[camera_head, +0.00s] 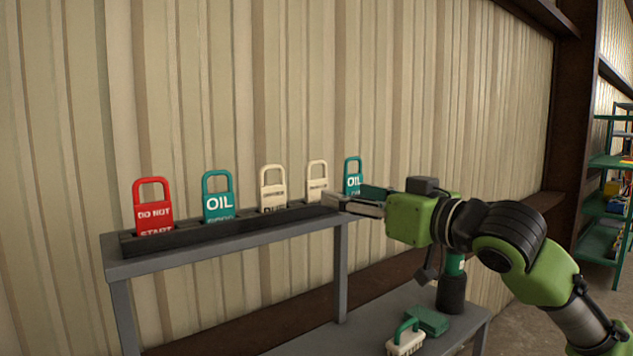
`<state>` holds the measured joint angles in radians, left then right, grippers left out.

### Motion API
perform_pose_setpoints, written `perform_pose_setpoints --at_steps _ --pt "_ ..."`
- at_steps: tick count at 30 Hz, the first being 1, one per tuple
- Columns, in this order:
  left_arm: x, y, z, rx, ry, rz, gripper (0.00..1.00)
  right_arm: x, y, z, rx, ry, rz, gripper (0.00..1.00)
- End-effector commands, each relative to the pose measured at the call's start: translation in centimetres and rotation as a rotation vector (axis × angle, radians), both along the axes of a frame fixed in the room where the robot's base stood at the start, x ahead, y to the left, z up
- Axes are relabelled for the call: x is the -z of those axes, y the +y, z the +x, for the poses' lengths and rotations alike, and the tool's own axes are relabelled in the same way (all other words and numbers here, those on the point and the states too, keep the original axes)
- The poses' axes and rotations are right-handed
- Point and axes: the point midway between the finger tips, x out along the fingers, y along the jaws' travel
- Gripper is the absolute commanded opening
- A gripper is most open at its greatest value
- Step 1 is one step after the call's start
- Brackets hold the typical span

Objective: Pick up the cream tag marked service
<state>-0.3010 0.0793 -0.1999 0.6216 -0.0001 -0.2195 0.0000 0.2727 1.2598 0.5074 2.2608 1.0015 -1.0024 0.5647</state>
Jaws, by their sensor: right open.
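Two cream padlock-shaped tags stand in the slotted dark rack (190,241) on the grey shelf. The left cream tag (272,190) has small upper lettering and a larger lower line that seems to read DUE. The right cream tag (317,180) has small lettering too blurred to read.
A red DO NOT START tag (153,208), a green OIL tag (218,197) and another green OIL tag (353,175) share the rack. A green box (427,320) and a dark cylinder (452,292) stand below. A ribbed wall is close behind.

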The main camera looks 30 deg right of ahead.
Motion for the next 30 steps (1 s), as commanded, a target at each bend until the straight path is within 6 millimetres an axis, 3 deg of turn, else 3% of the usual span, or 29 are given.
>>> perform_pose_setpoints --at_steps 6,17,24,30 --pt "-2.0 0.0 -1.9 0.002 0.026 0.001 0.25 -0.4 0.2 2.8 0.000 0.001 0.002 0.56" --pt "-3.4 -0.2 1.1 0.002 -0.015 -0.003 0.25 -0.2 0.4 4.5 0.000 0.000 0.001 0.56" --pt "-6.2 -0.1 0.6 0.000 -0.008 -0.002 0.25 -0.7 0.9 6.9 -0.001 0.000 0.002 0.56" --pt "-7.2 0.0 0.0 -0.001 0.000 0.000 0.25 -0.4 1.1 8.9 -0.002 0.000 0.003 0.56"
